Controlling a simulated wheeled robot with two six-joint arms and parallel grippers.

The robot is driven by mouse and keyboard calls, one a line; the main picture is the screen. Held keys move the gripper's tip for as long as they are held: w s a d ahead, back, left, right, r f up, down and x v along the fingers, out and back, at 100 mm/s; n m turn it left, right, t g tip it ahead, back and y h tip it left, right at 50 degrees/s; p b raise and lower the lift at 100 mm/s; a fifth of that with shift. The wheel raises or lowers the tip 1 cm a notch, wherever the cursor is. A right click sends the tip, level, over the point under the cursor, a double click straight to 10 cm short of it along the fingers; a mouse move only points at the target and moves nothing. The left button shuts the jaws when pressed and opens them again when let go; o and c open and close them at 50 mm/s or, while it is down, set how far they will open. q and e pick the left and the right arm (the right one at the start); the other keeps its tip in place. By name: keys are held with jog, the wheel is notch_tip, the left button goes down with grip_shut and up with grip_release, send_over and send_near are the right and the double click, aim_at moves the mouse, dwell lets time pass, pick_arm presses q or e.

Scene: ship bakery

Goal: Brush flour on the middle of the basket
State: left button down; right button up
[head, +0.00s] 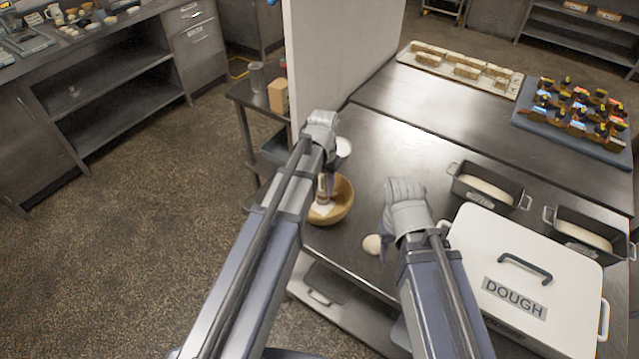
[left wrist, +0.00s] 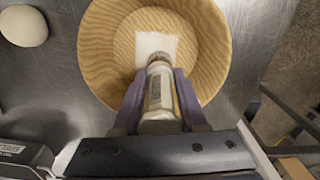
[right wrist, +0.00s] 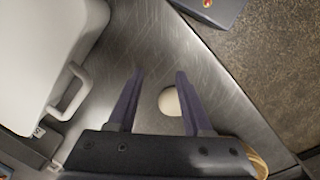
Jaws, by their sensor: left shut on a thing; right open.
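The round wooden basket (head: 341,199) stands near the table's left edge in the head view and fills the upper middle of the left wrist view (left wrist: 105,45). My left gripper (left wrist: 160,80) is shut on the brush (left wrist: 159,95), held roughly upright over the basket. A white patch (left wrist: 155,45) shows at the brush's far end, inside the basket; I cannot tell whether it is bristles or flour, or whether they touch. My right gripper (right wrist: 159,75) is open and empty above the table, with a pale dough ball (right wrist: 170,101) below its fingers.
A white DOUGH box (head: 535,262) stands at the right, with two dark tins (head: 489,187) of dough behind it. A white partition (head: 340,60) rises beyond the left gripper. A blue tray (head: 570,148) and a pale tray (head: 460,66) lie at the back. The table's middle is clear.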

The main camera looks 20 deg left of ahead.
pick_arm(q)
jog(key=shift+s+d, duration=0.25)
jog(key=shift+d, duration=0.3)
jog(key=shift+s+d, duration=0.2)
jog(key=shift+d, duration=0.3)
jog(key=shift+r, duration=0.1)
pick_arm(e)
jog(key=shift+r, duration=0.1)
pick_arm(q)
jog(key=shift+w+a, duration=0.1)
jog(key=shift+w+a, duration=0.3)
jog(key=shift+a, duration=0.55)
jog(key=shift+w+a, duration=0.3)
jog(key=shift+a, duration=0.5)
jog(key=shift+s+a, duration=0.2)
jog(key=shift+s, duration=0.4)
jog(key=shift+s+a, duration=0.15)
jog(key=shift+s, duration=0.45)
jog(key=shift+d, duration=0.1)
